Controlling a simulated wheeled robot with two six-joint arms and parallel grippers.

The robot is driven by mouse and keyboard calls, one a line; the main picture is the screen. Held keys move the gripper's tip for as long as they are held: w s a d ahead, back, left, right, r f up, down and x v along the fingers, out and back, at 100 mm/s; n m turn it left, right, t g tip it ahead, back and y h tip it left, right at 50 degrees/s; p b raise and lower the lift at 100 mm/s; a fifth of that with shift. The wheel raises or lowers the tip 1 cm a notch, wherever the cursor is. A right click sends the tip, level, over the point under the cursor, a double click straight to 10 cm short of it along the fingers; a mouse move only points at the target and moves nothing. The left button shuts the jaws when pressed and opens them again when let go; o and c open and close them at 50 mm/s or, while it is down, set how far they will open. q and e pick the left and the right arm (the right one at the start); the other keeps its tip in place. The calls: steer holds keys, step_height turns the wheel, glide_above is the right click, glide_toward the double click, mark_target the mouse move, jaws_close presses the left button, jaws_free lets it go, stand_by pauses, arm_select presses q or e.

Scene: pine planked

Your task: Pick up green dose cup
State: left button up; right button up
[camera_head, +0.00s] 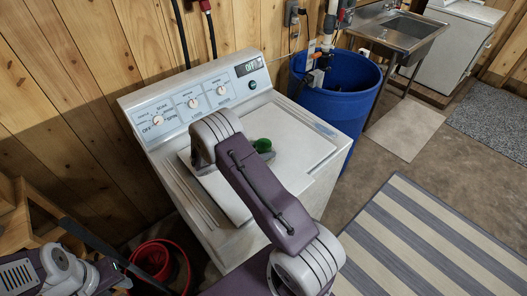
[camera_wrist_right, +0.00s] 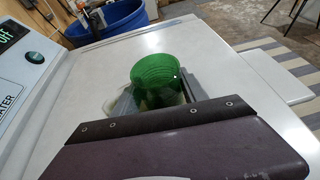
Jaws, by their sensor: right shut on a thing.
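The green dose cup (camera_head: 263,146) is on or just above the white top of the washing machine (camera_head: 305,150), partly hidden by my right arm. In the right wrist view the cup (camera_wrist_right: 152,68) stands between the two fingers of my right gripper (camera_wrist_right: 155,92), which is shut on it. The cup's lower part is hidden by the gripper body. I cannot tell whether its base touches the lid. Part of my left arm shows at the lower left of the head view, but its gripper is not visible.
The control panel (camera_head: 193,101) with dials rises behind the machine's top. A blue barrel (camera_head: 340,95) stands to its right, with a metal sink (camera_head: 405,32) beyond. A red bucket (camera_head: 160,260) is at lower left. A striped rug (camera_head: 430,240) lies on the floor at right.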

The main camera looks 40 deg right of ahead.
mark_target(269, 141)
step_height(269, 141, up, 4)
steer(key=shift+r+b, duration=0.1)
steer(key=shift+b, duration=0.2)
steer(key=s+a+r, duration=0.3)
steer(key=s+r, duration=0.3)
steer(key=s, duration=0.5)
steer(key=shift+s+a+r+b, duration=0.15)
steer(key=shift+r+b, duration=0.2)
steer(key=shift+r, duration=0.05)
